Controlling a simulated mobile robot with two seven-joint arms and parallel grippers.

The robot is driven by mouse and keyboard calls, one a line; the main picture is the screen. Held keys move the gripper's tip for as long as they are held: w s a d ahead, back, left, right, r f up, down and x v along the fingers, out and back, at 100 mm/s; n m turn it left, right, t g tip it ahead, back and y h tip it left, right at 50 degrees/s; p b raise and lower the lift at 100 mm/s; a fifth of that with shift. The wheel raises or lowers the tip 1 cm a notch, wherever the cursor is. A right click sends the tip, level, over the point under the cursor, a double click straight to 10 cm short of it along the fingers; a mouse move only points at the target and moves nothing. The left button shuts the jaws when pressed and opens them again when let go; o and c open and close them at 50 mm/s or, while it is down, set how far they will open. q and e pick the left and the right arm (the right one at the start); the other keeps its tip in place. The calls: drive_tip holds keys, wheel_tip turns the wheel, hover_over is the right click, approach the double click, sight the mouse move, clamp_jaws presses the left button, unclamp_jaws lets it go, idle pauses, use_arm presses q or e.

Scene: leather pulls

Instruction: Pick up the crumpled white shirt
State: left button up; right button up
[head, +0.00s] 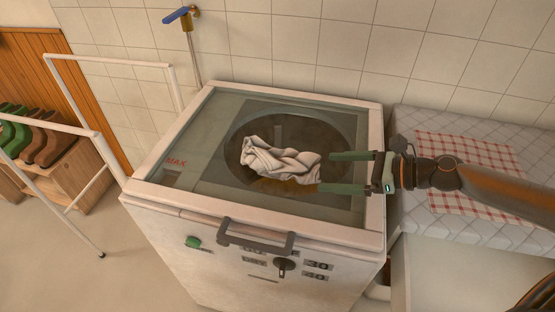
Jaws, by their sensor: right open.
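The crumpled white shirt (280,160) lies in a heap over the round drum area of the washing machine (205,225), inside the raised rim of its top. My right gripper (325,172) comes in from the right over the machine top. Its two green fingers are apart, with the fingertips at the shirt's right end. Whether they touch the cloth cannot be told. My left gripper is not in view.
The machine's front has a dark handle (256,240), a green button (193,242) and a dial (284,267). A white metal rack (118,62) stands at left. A quilted surface with a red checked cloth (470,160) is at right. A tiled wall closes the back.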

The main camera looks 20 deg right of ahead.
sight(317, 171)
drive_tip(key=shift+w+a+f, duration=0.15)
drive_tip(key=shift+w+a, duration=0.05)
drive_tip(key=shift+w, duration=0.05)
drive_tip(key=shift+x, duration=1.1)
drive_tip(key=shift+p+x, duration=0.3)
drive_tip(key=shift+x, duration=1.05)
drive_tip(key=shift+w+a, duration=0.3)
drive_tip(key=shift+a, duration=0.1)
drive_tip(key=x, duration=0.1)
drive_tip(key=p+x, duration=0.1)
drive_tip(key=x, duration=0.1)
drive_tip(key=shift+w+a+p, duration=0.3)
drive_tip(key=shift+a, duration=0.1)
drive_tip(key=shift+w+a, duration=0.15)
